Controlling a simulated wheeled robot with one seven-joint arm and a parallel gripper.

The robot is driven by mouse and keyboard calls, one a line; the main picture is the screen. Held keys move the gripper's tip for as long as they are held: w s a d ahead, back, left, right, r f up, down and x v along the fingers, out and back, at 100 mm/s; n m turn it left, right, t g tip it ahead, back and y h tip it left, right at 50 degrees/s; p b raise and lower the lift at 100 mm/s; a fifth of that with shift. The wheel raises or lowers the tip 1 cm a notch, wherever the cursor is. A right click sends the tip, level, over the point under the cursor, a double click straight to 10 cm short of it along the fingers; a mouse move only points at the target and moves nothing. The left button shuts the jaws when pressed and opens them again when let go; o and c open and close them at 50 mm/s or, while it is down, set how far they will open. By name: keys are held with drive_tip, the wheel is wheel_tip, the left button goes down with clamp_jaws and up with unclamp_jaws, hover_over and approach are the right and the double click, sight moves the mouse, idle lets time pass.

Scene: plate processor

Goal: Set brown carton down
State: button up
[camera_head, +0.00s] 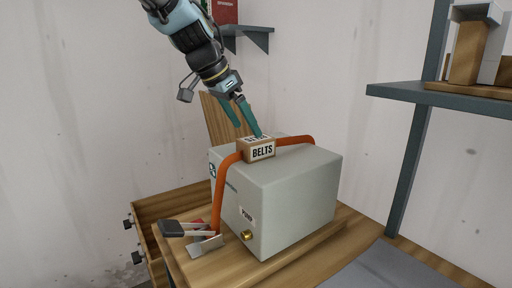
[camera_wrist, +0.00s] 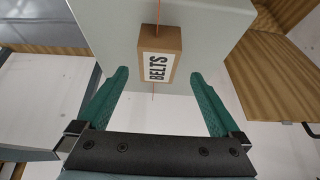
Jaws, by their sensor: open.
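The brown carton (camera_head: 257,150), labelled BELTS, rests on top of the grey pump box (camera_head: 290,190). It also shows in the wrist view (camera_wrist: 160,55), between and just beyond my fingers. My gripper (camera_head: 250,122) is open above the carton, its green fingers pointing down at it. In the wrist view my gripper (camera_wrist: 158,95) has its fingers spread wide, with a gap on each side of the carton. The carton's underside is hidden.
An orange hose (camera_head: 221,190) arches over the pump box on both sides of the carton. An open drawer (camera_head: 165,205) lies left. A shelf (camera_head: 440,97) holds items at right.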

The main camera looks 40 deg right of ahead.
sight(254, 138)
drive_tip(key=shift+p+x, duration=1.15)
drive_tip(key=shift+x, duration=2.35)
drive_tip(key=shift+s, duration=0.15)
drive_tip(key=shift+c, duration=0.4)
drive_tip(key=shift+r, duration=0.2)
drive_tip(key=c, duration=1.5)
